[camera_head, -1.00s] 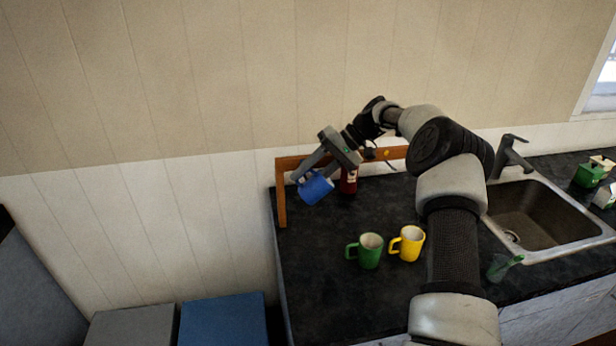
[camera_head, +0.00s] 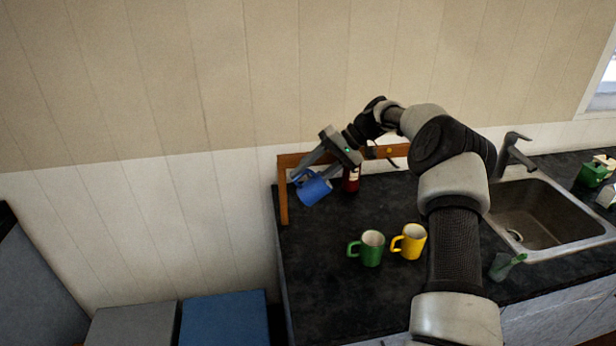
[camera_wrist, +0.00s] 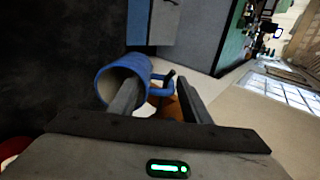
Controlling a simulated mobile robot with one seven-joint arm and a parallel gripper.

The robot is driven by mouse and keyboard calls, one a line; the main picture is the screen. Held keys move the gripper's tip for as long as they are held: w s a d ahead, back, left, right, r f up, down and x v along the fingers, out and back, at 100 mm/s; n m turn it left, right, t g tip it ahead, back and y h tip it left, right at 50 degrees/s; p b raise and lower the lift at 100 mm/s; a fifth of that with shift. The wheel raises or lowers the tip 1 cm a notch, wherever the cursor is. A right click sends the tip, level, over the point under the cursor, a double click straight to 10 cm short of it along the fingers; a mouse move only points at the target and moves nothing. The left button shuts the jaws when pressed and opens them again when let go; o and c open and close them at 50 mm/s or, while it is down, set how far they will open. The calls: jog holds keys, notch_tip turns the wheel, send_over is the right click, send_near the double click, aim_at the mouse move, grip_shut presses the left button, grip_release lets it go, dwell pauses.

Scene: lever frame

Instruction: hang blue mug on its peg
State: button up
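The blue mug (camera_head: 314,188) is tilted beside the left end of the wooden frame (camera_head: 283,205), above the counter. In the wrist view the mug (camera_wrist: 128,78) has its mouth towards me and its handle to the right. My gripper (camera_head: 308,168) is at the mug. In the wrist view its fingers (camera_wrist: 158,98) stand wide apart, one reaching into the mug's mouth and the other beyond the handle. A gap shows between the right finger and the mug wall. Orange wood shows behind the handle. The peg and its contact with the handle are hidden.
A green mug (camera_head: 371,248) and a yellow mug (camera_head: 412,241) stand on the dark counter (camera_head: 320,290). The sink (camera_head: 540,218) and tap (camera_head: 515,150) are at the right. The counter's left part is clear.

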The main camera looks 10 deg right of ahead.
jog(key=shift+o, duration=1.2)
jog(key=v, duration=1.2)
jog(key=s+a+r+h, duration=0.3)
jog(key=a+r, duration=0.5)
jog(key=s+a+r+t+h, duration=0.1)
jog(key=s+a+r+h, duration=0.15)
jog(key=s, duration=0.25)
jog(key=s+a+r+h, duration=0.1)
jog(key=s+a+r, duration=0.15)
jog(key=s, duration=0.35)
jog(key=s+d+f+t+h, duration=0.1)
jog(key=s+d+f+t, duration=0.1)
jog(key=s, duration=1)
jog(key=s+d+f+t+h, duration=0.2)
jog(key=s+f, duration=0.1)
jog(key=s, duration=1)
jog(key=shift+t+p, duration=0.3)
jog(key=shift+p, duration=0.1)
